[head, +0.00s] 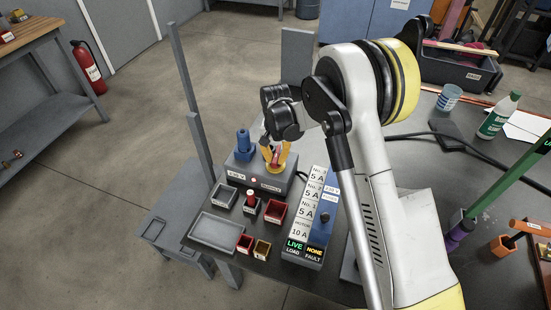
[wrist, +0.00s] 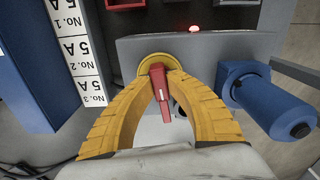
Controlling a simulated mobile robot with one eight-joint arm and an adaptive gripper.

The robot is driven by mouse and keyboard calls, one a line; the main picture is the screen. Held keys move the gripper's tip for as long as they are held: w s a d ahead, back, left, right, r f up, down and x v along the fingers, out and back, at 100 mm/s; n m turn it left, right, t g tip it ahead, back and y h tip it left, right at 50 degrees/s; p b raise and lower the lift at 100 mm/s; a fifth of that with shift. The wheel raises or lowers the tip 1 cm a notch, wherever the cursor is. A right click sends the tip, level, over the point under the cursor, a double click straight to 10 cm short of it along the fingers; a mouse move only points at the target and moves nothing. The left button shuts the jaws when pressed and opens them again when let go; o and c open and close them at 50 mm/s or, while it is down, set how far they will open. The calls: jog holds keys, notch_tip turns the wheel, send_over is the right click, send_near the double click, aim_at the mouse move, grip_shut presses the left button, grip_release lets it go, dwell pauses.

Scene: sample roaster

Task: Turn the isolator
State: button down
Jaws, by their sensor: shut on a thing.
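The isolator is a red handle (wrist: 158,90) on a yellow round base (wrist: 166,64), set on a grey box (wrist: 120,48). In the head view the red handle (head: 271,154) is small and partly hidden by the yellow fingers. My gripper (wrist: 163,92) has its two yellow fingers closed around the red handle, one on each side. The handle lies roughly lengthwise in the wrist view, leaning slightly. In the head view my gripper (head: 274,158) reaches down onto the top of the grey box from behind.
A blue cylindrical part (head: 243,144) stands beside the handle on the box. A red lamp (wrist: 194,28) is lit near it. A labelled fuse panel (head: 309,210) reads LIVE and NONE. Small red bins (head: 275,210) and a grey tray (head: 215,231) sit in front.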

aim_at(275, 158)
jog(key=shift+m, duration=0.5)
dwell(0.3)
jog(key=c, duration=1.3)
grip_release()
jog(key=shift+c, duration=0.2)
notch_tip(275, 158, up, 12)
